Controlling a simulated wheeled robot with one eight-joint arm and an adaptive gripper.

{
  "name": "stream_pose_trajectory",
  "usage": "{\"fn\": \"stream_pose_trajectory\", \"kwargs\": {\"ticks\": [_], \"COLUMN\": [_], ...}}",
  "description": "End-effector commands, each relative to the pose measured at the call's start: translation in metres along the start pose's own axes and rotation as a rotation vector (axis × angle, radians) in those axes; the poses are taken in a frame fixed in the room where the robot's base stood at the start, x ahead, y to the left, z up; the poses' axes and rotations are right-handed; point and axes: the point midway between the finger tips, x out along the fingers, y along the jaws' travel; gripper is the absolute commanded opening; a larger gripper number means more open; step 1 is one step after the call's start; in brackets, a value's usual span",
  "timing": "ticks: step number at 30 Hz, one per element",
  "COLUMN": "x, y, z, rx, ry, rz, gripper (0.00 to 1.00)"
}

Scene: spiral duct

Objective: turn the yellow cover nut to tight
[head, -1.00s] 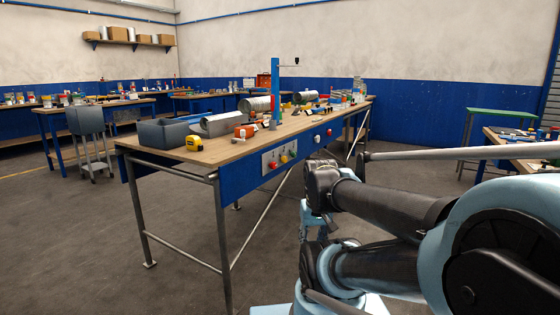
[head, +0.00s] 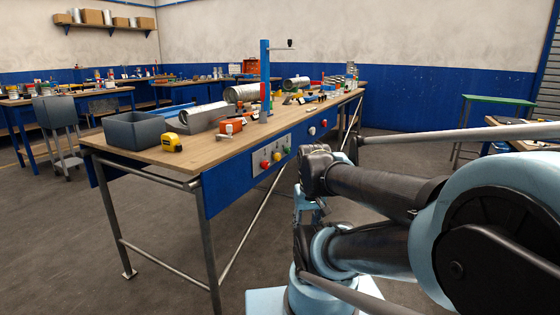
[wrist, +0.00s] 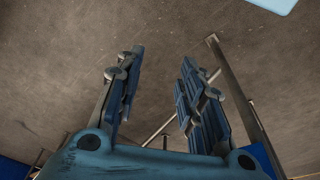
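A small grey panel on the blue front of the long workbench (head: 205,150) carries a red, a yellow and a green round piece in a row. The yellow piece (head: 277,157) is the middle one. It is small in the head view, and I cannot tell whether it is the cover nut or how tight it is. My gripper (wrist: 162,58) shows in the wrist view with its two blue fingers apart and nothing between them. It points toward the bare floor. No yellow nut shows in the wrist view. In the head view my arm is folded to the right of the bench.
On the bench stand a grey bin (head: 138,130), a yellow tape measure (head: 172,142), an orange tool (head: 231,126), a blue upright post (head: 265,75) and a metal duct (head: 297,83). A green-topped table (head: 497,100) stands at the right. The floor before the bench is free.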

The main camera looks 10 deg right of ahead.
Motion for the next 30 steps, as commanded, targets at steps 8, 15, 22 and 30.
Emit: {"fn": "stream_pose_trajectory", "kwargs": {"ticks": [8, 15, 22, 30], "x": [-0.014, -0.029, -0.038, -0.042], "y": [-0.009, -0.028, -0.041, -0.045], "z": [-0.013, -0.062, -0.118, -0.187], "rx": [-0.025, -0.085, -0.149, -0.221], "ry": [0.009, 0.025, 0.07, 0.16], "rz": [-0.061, -0.203, -0.34, -0.491], "gripper": [0.54, 0.54, 0.54, 0.54]}}
